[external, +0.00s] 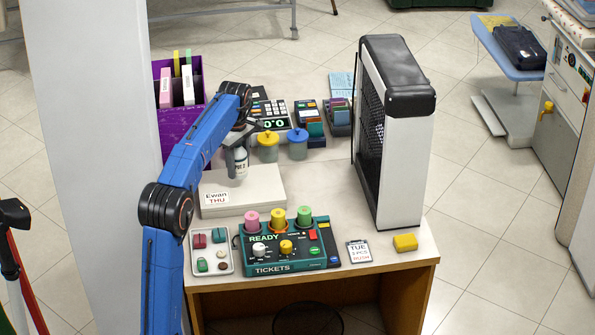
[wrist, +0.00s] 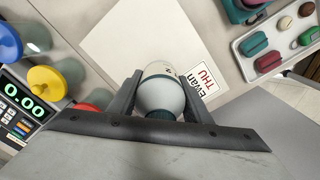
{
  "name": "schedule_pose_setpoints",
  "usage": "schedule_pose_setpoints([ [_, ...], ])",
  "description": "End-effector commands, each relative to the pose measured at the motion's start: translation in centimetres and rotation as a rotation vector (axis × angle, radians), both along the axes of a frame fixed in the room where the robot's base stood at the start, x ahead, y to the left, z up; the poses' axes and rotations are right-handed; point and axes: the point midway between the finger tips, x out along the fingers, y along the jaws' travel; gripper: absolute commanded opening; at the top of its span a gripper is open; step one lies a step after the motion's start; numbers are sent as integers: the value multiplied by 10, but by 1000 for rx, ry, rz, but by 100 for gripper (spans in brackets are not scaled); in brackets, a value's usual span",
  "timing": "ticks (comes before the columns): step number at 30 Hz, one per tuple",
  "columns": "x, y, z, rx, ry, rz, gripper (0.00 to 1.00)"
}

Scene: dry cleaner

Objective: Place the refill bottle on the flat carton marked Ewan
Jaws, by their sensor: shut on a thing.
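The flat carton (external: 262,190) lies on the counter, with a label reading Ewan THU at its front left. It also shows in the wrist view (wrist: 122,38). My gripper (external: 238,150) is shut on the refill bottle (external: 241,165), a pale bottle with a dark cap, held upright over the back left part of the carton. In the wrist view, the bottle (wrist: 160,93) sits between both fingers of my gripper (wrist: 161,100). I cannot tell whether its base touches the carton.
A tickets panel (external: 290,262) with coloured knobs stands in front of the carton, and a tray (external: 226,269) of small pieces is beside it. Yellow-lidded (external: 267,152) and blue-lidded (external: 298,150) jars stand behind. A tall white-and-black unit (external: 404,160) rises at right.

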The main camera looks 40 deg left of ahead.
Motion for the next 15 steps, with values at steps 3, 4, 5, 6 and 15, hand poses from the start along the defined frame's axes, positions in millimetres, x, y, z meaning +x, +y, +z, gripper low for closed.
schedule_pose_setpoints([
  [3,0,0,-10,0,0,0,14],
  [4,-1,0,-14,0,1,0,14],
  [5,-1,0,-18,-1,2,0,14],
  [6,0,0,-24,0,1,0,14],
  [15,0,0,-39,0,-1,0,14],
])
